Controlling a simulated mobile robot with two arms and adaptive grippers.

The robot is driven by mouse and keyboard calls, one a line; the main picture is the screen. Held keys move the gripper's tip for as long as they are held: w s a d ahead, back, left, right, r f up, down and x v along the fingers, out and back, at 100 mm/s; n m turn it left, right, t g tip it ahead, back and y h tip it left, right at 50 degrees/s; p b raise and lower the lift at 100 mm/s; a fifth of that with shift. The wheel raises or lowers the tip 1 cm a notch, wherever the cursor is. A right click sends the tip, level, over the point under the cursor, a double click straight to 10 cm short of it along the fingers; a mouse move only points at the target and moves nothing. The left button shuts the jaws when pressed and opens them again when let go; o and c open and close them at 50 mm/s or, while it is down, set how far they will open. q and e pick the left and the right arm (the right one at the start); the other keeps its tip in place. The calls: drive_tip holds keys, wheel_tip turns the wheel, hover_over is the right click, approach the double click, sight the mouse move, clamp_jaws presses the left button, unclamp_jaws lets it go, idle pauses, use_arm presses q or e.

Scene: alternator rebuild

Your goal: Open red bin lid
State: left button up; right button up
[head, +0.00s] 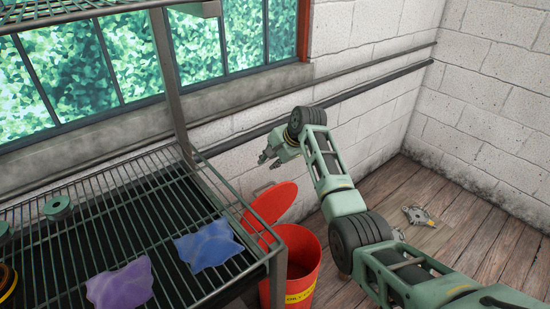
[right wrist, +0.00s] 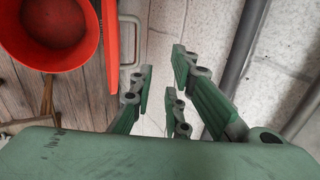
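The red bin (head: 310,268) stands on the floor to the right of the wire shelf, with a yellow label on its front. Its red lid (head: 272,203) is raised and tilted on the bin's far left side, and the bin's mouth is uncovered. The lid's edge (right wrist: 111,45) and its grey handle (right wrist: 131,45) show in the right wrist view, beside the open bin (right wrist: 50,35). My right gripper (head: 268,155) is above the lid near the wall, apart from it. Its fingers (right wrist: 160,85) are spread and empty. My left gripper is out of view.
The wire shelf (head: 130,230) holds a blue cloth-like piece (head: 208,245), a purple one (head: 120,287) and a green ring (head: 58,207). Pipes (head: 345,95) run along the brick wall behind my right gripper. A small metal part (head: 420,215) lies on the wooden floor at right.

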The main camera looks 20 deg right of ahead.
drive_tip(key=shift+v, duration=1)
drive_tip(key=shift+c, duration=0.2)
